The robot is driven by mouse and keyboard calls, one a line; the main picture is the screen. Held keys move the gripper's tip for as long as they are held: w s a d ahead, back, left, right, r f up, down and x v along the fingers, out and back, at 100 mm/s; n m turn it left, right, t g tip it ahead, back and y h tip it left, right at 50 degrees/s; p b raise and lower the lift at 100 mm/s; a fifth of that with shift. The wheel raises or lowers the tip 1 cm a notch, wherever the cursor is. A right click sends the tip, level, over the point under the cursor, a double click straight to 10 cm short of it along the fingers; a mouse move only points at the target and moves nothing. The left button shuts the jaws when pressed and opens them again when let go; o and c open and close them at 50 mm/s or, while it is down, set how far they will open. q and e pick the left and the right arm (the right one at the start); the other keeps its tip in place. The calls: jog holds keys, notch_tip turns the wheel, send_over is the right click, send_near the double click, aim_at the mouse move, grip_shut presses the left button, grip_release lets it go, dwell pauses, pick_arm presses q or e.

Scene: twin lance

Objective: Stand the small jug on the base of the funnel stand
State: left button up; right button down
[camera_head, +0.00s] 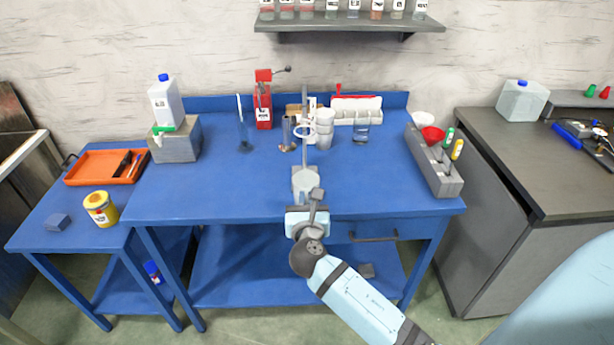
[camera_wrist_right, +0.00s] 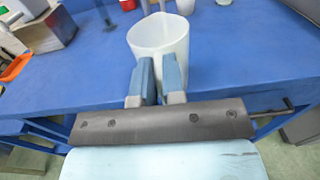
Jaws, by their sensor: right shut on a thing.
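The small jug (camera_head: 306,183) is whitish and translucent, near the front middle of the blue bench. My right gripper (camera_head: 310,213) is shut on its near side; in the right wrist view the two fingers (camera_wrist_right: 158,78) meet at the wall or handle of the jug (camera_wrist_right: 160,38), which looks roughly upright. The funnel stand (camera_head: 308,146) is a thin upright rod with a white ring, just behind the jug. Its base is mostly hidden by the jug, and I cannot tell whether the jug touches it. My left gripper is not in view.
A grey rack (camera_head: 437,166) stands right, a grey box (camera_head: 176,143) left. The bench is clear on both sides of the jug.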

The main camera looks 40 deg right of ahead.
aim_at(306, 173)
jog(key=shift+f+x, duration=0.55)
jog(key=shift+x, duration=1.95)
jog(key=shift+f+x, duration=0.55)
jog(key=shift+x, duration=1.95)
jog(key=shift+f+x, duration=0.6)
jog(key=shift+x, duration=1.9)
jog(key=shift+s, duration=0.1)
jog(key=shift+f+b, duration=0.1)
jog(key=shift+b, duration=0.25)
jog(key=c, duration=1.2)
grip_release()
